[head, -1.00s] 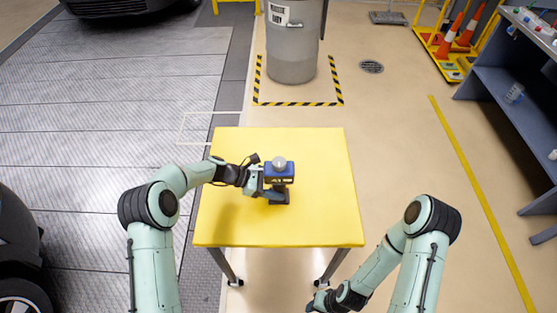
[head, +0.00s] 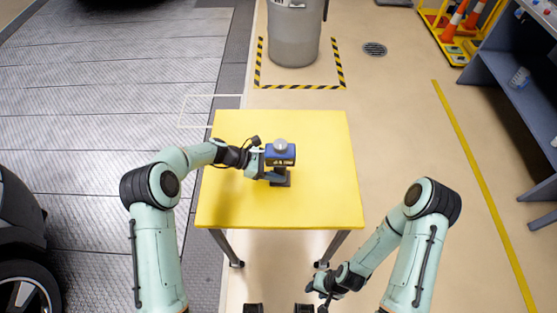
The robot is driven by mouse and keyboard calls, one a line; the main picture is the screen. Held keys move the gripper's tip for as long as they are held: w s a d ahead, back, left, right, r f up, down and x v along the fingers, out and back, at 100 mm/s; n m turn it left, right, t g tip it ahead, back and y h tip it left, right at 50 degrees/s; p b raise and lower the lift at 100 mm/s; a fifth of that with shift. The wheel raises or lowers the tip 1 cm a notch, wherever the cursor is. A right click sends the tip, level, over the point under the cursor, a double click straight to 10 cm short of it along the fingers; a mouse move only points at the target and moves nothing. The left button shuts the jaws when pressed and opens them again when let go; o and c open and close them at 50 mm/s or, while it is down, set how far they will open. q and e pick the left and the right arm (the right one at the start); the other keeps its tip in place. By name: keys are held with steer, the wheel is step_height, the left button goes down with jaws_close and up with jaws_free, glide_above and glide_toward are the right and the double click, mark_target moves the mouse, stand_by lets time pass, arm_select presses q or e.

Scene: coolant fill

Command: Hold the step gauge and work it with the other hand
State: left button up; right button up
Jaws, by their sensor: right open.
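The step gauge (head: 281,157) has a blue body with a grey rounded knob on top and a dark foot. It is upright over the yellow table (head: 230,205), near its middle. My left gripper (head: 268,173) reaches it from the left and is shut on it, just below the blue body; the fingertips are small and partly hidden. My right gripper (head: 322,293) is open and empty, low in front of the table's near right leg and apart from the gauge.
The table top is otherwise bare. A grey bin (head: 294,35) stands behind it inside black-and-yellow floor tape. A dark shelf (head: 500,80) is at the right, with traffic cones behind. A car wheel (head: 25,293) is at the lower left.

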arm_select(q)
steer(key=o, duration=0.5)
steer(key=shift+a, duration=0.1)
steer(key=v, duration=1.2)
